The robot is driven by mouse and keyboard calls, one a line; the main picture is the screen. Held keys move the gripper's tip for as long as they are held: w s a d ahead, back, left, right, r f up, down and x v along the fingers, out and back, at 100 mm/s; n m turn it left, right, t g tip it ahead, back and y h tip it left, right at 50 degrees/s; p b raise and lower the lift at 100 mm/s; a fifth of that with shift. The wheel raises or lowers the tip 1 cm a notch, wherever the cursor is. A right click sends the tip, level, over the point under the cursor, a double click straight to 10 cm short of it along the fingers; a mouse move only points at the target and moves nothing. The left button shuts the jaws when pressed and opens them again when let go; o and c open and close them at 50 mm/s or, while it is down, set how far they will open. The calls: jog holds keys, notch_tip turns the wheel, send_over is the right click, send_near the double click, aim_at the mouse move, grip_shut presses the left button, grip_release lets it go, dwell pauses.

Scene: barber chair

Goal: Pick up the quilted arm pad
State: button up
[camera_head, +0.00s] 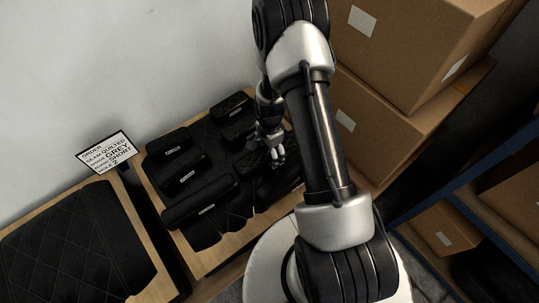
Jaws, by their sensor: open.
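Several dark arm pads lie in two columns on a wooden-edged table (208,262). A pad at the back of the right column (231,104) shows a faint quilted pattern. My gripper (277,158) is open, low over the right column, above or beside a dark pad (280,184) near the front. My gripper and arm partly cover this pad, and I cannot tell whether they touch. The left column holds a back pad (172,150), a middle pad (183,177) and a long front pad (201,203), each with a small light label. Their seams are hard to make out.
A card (105,152) reads ORDER, SEAM QUILTED, SHADE GREY, SHORT, HOLE 2. A large dark quilted cushion (70,245) lies on the left. Cardboard boxes (405,45) are stacked at right, by a blue shelf frame (440,195). A pale wall stands behind the table.

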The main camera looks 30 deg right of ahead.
jog(key=shift+r, duration=0.1)
jog(key=c, duration=1.5)
